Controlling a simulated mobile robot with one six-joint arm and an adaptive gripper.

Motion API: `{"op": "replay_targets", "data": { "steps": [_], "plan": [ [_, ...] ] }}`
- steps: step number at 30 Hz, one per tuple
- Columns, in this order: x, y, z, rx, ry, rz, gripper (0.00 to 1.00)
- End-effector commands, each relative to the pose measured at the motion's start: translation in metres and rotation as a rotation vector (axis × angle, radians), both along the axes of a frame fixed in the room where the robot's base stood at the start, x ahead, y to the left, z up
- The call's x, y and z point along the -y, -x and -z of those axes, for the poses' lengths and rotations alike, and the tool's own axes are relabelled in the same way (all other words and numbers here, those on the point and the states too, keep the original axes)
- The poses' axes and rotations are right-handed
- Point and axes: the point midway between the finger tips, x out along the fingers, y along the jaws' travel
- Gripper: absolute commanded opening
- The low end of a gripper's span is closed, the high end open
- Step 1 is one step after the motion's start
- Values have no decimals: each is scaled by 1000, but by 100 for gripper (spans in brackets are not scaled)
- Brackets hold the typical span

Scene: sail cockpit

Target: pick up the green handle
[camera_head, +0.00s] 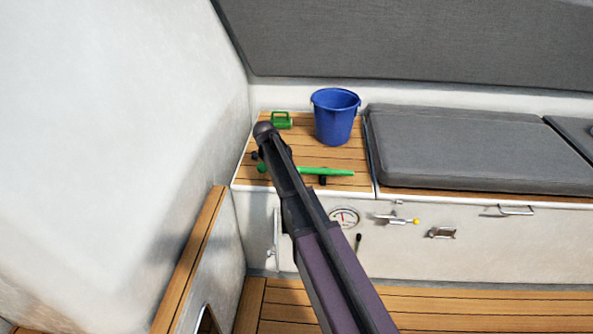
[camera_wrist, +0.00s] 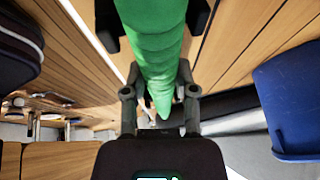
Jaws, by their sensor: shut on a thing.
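The green handle (camera_head: 335,172) is a long, slim, tapered bar. In the head view it lies across the front of the wooden bench top, partly hidden behind my arm. In the wrist view the green handle (camera_wrist: 160,60) runs down the middle of the picture, its narrow end towards the camera. My gripper (camera_wrist: 152,22) is shut on it, with a dark finger on each side. In the head view my arm hides most of the gripper. I cannot tell whether the handle touches the bench.
A blue bucket (camera_head: 335,120) stands behind the handle; it also shows in the wrist view (camera_wrist: 290,100). A small green brush-like object (camera_head: 281,121) sits at the back left of the bench. Grey cushions (camera_head: 455,148) lie to the right. A white wall (camera_head: 130,110) rises on the left.

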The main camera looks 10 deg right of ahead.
Motion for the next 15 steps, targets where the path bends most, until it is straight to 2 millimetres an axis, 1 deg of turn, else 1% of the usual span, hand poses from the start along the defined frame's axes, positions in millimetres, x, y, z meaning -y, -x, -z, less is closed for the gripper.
{"op": "replay_targets", "data": {
  "steps": [8,15],
  "plan": [
    [1,1,-1,-1,1,1,0],
    [1,0,-10,-1,1,1,0]
  ]
}}
